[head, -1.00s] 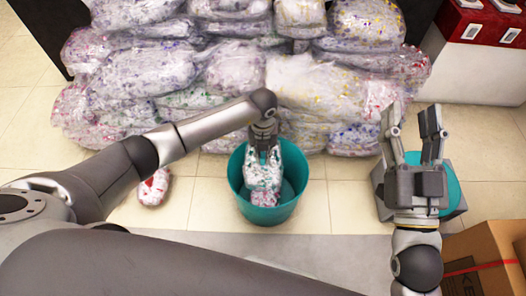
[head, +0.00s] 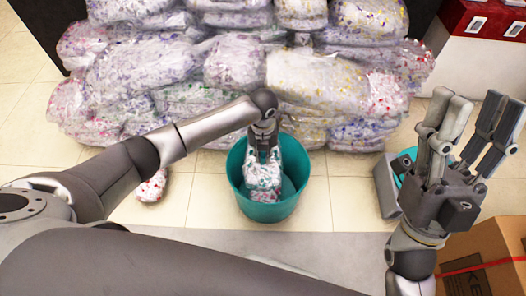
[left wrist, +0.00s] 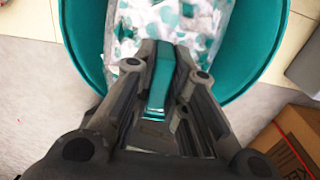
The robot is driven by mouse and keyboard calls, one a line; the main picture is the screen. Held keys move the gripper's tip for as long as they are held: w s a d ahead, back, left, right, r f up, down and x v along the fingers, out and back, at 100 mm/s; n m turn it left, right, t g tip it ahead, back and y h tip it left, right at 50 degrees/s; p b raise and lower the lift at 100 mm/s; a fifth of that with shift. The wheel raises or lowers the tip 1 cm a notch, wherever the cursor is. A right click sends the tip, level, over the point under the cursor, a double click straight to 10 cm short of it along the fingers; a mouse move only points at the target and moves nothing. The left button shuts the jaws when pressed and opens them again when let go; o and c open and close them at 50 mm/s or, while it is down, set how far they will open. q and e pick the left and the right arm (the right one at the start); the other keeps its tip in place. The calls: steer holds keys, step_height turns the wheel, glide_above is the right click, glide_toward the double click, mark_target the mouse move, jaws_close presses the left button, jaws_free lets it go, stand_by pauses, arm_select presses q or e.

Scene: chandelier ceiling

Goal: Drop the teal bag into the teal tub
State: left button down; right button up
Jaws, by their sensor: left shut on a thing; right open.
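The teal bag (head: 262,176), clear plastic with white and teal flecks, hangs upright from my left gripper (head: 264,143), which is shut on its top. In the head view it overlaps the mouth of the teal tub (head: 268,213); how deep it sits is hard to tell. In the left wrist view the bag (left wrist: 190,25) is beyond the fingers (left wrist: 165,62), against the tub's inside (left wrist: 258,45). My right gripper (head: 478,118) is open and empty, right of the tub.
A red-flecked bag (head: 265,197) shows in the tub, and another (head: 152,186) lies on the floor to the left. A large heap of flecked bags (head: 230,65) stands behind. A grey bin (head: 387,187) and a cardboard box (head: 490,237) are at right.

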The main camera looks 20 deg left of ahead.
stand_by(0.3)
arm_select(q)
steer(key=c, duration=1.4)
jaws_free()
steer(key=shift+o, duration=0.2)
step_height(320, 180, up, 12)
